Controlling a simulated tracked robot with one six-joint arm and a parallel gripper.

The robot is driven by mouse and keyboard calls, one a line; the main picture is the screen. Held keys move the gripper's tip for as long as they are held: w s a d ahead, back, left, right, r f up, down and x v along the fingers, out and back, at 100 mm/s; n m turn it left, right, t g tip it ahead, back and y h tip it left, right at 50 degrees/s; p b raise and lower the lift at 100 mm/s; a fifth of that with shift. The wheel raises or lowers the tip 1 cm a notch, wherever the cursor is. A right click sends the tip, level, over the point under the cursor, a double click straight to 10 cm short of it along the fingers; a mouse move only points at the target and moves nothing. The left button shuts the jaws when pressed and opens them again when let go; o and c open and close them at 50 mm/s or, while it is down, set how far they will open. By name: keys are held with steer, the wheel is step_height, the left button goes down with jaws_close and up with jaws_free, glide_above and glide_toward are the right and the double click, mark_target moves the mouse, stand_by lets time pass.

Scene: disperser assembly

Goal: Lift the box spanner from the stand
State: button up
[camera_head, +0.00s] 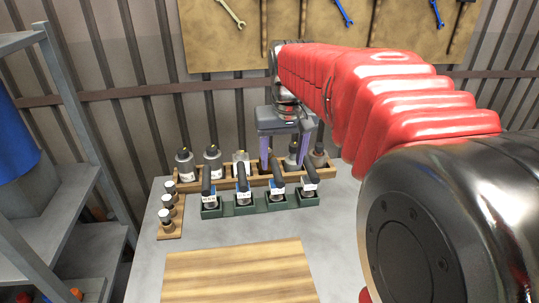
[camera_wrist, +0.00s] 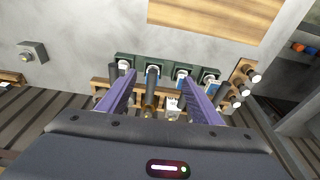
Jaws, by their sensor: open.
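My gripper (camera_head: 285,157) is open, its two purple fingers pointing down over the wooden stand (camera_head: 228,180) at the back of the table. In the wrist view, my gripper (camera_wrist: 160,80) has an upright brass-and-dark piece (camera_wrist: 149,100) between its fingers, nearer the left one. A gap shows between the fingers and this piece. It may be the box spanner, but I cannot tell for sure. In the head view, the fingers partly hide this part of the stand.
A green holder (camera_head: 240,210) with several dark-handled, labelled tools stands directly in front of the stand. A small wooden rack (camera_head: 171,229) with silver-topped pieces is at the left. A wooden board (camera_head: 240,275) lies in front.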

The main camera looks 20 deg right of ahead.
steer(key=w+d+f+m+g, duration=0.1)
steer(key=w+d+f, duration=0.2)
steer(key=w+d, duration=0.5)
steer(key=m+g, duration=0.1)
glide_above(309, 181)
steer(key=shift+y, duration=0.3)
steer(key=f, duration=0.3)
steer(key=w+f, duration=0.1)
steer(key=shift+d+f, duration=0.15)
steer(key=shift+d, duration=0.25)
steer(key=shift+s, duration=0.1)
steer(key=shift+f, duration=4.3)
steer(key=shift+f, duration=0.1)
steer(key=shift+a+f, duration=0.15)
steer(key=shift+f, duration=2.35)
steer(key=shift+c, duration=0.4)
jaws_close()
